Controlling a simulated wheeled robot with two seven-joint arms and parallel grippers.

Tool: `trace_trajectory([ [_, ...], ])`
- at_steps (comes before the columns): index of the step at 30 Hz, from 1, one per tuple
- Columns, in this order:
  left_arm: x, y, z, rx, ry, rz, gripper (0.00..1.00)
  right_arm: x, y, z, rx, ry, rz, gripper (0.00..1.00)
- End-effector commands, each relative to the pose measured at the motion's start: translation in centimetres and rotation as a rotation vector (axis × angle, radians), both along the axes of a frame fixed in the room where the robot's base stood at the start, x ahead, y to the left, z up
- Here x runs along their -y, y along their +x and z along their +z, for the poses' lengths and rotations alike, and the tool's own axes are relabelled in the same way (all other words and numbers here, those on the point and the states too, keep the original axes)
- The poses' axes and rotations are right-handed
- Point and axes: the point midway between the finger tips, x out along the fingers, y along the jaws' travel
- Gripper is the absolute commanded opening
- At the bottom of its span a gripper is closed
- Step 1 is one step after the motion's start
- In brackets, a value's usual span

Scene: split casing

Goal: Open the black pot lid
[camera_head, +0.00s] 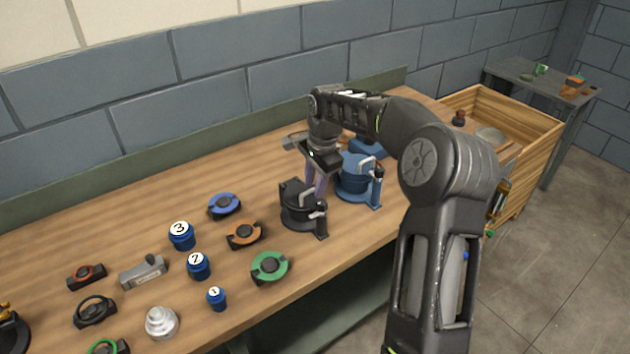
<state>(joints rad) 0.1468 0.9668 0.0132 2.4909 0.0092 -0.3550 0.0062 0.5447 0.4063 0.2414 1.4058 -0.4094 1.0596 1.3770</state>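The black pot (297,217) stands on the wooden table, left of a similar blue pot (353,188). Its dark lid (293,191) is partly hidden by my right gripper. A metal latch or handle shows at the pot's front right. My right gripper (315,184) points down from above, with its fingers at the back right of the black pot's top. I cannot tell if the fingers touch the lid or are closed on anything. My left gripper is not in view.
Blue numbered knobs (181,236), an orange ring piece (244,234), a green ring piece (270,267) and other small parts lie left of the pots. A wooden crate (538,150) stands at the right. A grey side table (515,70) is behind it.

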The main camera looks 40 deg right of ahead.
Motion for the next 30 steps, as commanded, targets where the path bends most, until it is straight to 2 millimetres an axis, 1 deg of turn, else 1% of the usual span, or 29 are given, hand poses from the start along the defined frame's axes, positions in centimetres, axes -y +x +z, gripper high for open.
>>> trace_trajectory([
  [5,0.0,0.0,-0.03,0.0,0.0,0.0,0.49,0.0,0.0,0.0,0.0,0.0,0.0,0.31],
  [15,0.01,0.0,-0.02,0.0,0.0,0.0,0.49,0.01,-0.01,0.04,0.0,0.0,0.0,0.04],
  [17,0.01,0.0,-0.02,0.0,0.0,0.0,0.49,0.02,-0.01,0.04,0.0,0.0,0.0,0.0],
  [30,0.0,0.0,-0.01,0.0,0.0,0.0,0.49,0.02,0.0,0.06,0.0,0.0,0.0,0.0],
])
